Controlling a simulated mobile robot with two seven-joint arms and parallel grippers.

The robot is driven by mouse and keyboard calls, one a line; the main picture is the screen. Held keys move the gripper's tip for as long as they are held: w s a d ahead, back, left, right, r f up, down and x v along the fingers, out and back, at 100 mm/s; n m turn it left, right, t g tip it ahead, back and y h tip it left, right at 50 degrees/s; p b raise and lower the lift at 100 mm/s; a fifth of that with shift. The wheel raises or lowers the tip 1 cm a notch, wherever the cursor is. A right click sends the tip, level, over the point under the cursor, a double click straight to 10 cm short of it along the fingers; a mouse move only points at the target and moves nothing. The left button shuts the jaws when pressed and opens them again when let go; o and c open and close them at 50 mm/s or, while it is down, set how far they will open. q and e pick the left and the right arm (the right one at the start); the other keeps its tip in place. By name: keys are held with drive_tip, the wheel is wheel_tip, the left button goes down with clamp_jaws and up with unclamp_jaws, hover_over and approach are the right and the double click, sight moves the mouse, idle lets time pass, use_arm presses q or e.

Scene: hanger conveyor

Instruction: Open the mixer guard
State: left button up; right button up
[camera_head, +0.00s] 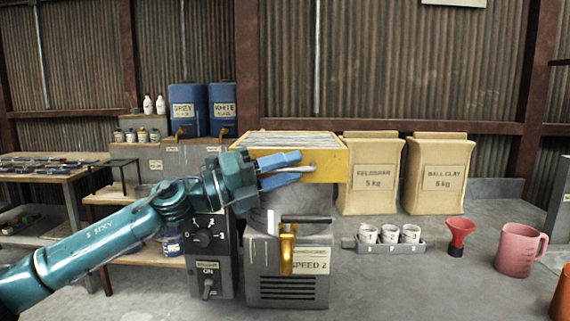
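The mixer (262,250) is a grey machine standing in the middle, with a "SPEED 2" plate on its front. Its yellow guard (330,165) lies across the top, with a grey grille on its upper face. A grey handle (308,168) shows at the guard's front. My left gripper (298,168) reaches in from the left, with its two blue fingers in front of the guard at the handle. The fingers show a small gap; whether they grip the handle is unclear. They hide part of the guard's front. My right gripper is out of view.
A control box (209,240) with a speed dial stands left of the mixer. Feldspar (370,182) and ball clay (438,180) bags stand behind right. A rack of small cups (390,240), a red funnel (460,232) and a pink jug (518,248) stand right of the mixer.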

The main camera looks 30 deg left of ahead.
use_arm(q)
clamp_jaws()
idle(0.3)
idle(0.4)
